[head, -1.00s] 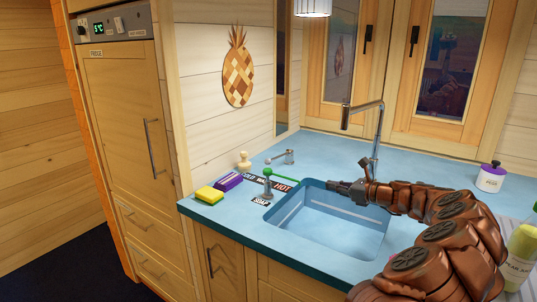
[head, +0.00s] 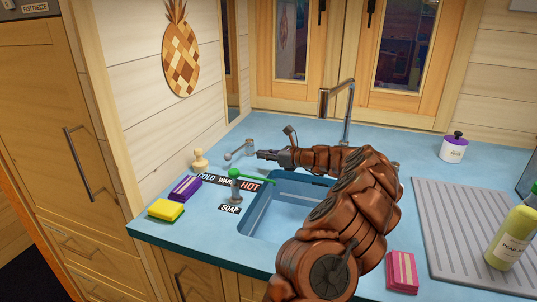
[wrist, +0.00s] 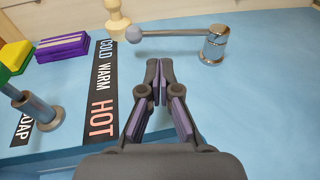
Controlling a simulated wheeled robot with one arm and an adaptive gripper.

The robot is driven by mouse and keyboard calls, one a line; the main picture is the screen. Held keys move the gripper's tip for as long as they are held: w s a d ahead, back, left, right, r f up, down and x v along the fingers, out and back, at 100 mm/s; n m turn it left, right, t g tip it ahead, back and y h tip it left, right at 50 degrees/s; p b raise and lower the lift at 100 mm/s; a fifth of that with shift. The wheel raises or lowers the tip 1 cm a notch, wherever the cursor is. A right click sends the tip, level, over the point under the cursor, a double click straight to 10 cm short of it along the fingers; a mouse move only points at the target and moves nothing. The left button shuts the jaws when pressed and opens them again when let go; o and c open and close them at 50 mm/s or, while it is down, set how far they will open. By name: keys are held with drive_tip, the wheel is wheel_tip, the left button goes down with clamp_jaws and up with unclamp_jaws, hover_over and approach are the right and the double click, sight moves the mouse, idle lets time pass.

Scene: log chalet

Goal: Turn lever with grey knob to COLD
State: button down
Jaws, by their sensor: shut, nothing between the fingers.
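The lever is a short metal arm with a round grey knob (head: 228,157) and a chrome pivot post (head: 250,147) on the blue counter behind the sink. In the wrist view the knob (wrist: 133,34) lies left of the post (wrist: 215,45), and the arm runs nearly level between them. The knob is beside the COLD end of the black label strip (wrist: 100,90), which reads COLD, WARM, HOT. My gripper (head: 262,154) is shut and empty. In the wrist view its fingertips (wrist: 159,68) are on the near side of the lever arm, apart from it.
A soap dispenser (head: 235,188) with a green top stands left of the sink (head: 262,205). A purple sponge (head: 185,188), a yellow-green sponge (head: 166,210) and a wooden stamp-like piece (head: 200,160) are left of the strip. The tall faucet (head: 348,112) is behind my arm.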

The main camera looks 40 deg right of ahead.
sight(236, 152)
drive_tip(key=p+x, duration=0.1)
drive_tip(key=x, duration=0.8)
drive_tip(key=shift+w, duration=0.1)
